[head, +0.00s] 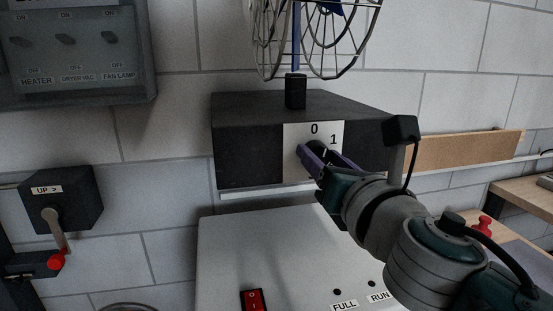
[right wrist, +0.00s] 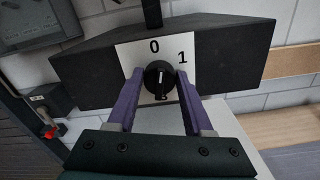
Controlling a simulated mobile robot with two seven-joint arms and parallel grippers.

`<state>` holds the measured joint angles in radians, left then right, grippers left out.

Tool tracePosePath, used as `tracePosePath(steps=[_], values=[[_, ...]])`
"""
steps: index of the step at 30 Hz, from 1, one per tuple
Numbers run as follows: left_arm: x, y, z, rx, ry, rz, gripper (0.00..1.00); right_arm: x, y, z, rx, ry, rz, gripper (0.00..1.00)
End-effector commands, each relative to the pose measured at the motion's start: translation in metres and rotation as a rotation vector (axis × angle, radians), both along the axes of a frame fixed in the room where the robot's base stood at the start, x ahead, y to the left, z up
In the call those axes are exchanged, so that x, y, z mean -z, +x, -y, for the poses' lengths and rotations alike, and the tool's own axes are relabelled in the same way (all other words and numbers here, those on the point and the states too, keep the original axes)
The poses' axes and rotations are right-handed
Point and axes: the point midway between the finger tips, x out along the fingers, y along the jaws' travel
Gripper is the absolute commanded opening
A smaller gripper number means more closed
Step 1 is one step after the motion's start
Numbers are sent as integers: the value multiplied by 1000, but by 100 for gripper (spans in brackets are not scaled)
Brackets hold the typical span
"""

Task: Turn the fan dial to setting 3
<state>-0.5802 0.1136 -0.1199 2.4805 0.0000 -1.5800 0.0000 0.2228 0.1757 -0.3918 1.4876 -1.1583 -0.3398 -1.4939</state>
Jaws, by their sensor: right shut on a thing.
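The fan dial (head: 318,148) is a round black knob on a white plate (head: 296,132) on the front of a black box (head: 248,155). The plate shows 0 at the top and 1 at the upper right; the other numbers are hidden or unclear. My right gripper (head: 316,155) has its purple fingers on either side of the dial and is shut on it. The dial also shows between the fingers in the right wrist view (right wrist: 158,76). A pale mark shows on the knob, but I cannot tell which number it points to. My left gripper is not in view.
A wire-caged fan (head: 315,38) stands on the box. Below is a grey panel (head: 235,250) with a red rocker switch (head: 253,300). A switch panel (head: 75,50) is at the upper left, and an UP lever box (head: 62,200) below it. A wooden board (head: 460,149) is at the right.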

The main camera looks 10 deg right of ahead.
Motion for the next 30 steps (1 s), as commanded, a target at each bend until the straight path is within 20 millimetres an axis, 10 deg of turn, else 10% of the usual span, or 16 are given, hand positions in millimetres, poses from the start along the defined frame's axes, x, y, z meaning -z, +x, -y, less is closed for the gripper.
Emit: tracePosePath(steps=[30], values=[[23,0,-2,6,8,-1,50,3,0,3,0,968,-32,0]])
